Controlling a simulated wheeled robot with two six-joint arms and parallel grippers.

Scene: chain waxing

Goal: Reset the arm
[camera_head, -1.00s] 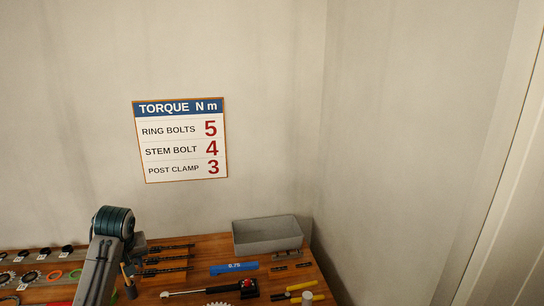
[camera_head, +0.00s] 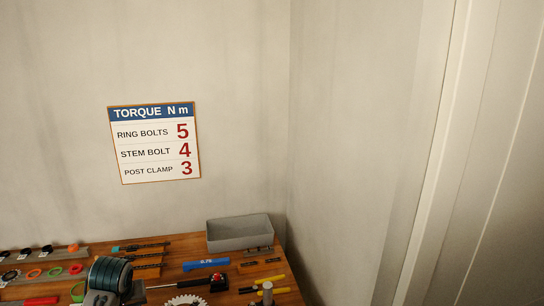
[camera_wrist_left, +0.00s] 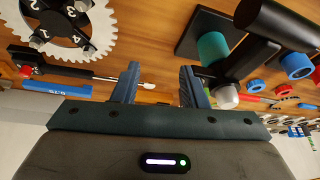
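My left gripper (camera_wrist_left: 160,88) is in the left wrist view, with its two dark blue fingers apart. Nothing is gripped between them; a thin rod with a pale tip shows behind the gap. In the head view a rounded teal and grey joint of my arm (camera_head: 108,275) stands over the front of the workbench (camera_head: 205,268), and the gripper is hidden or out of frame. My right gripper is in neither view.
A grey bin (camera_head: 240,233) stands at the bench's back right. Near it lie a blue gauge marked 0.75 (camera_head: 206,263), a black-handled tool (camera_head: 219,282) and a toothed chainring (camera_head: 185,301). In the wrist view, a black cylinder (camera_wrist_left: 278,22) and teal part (camera_wrist_left: 212,47) sit beside the right finger.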

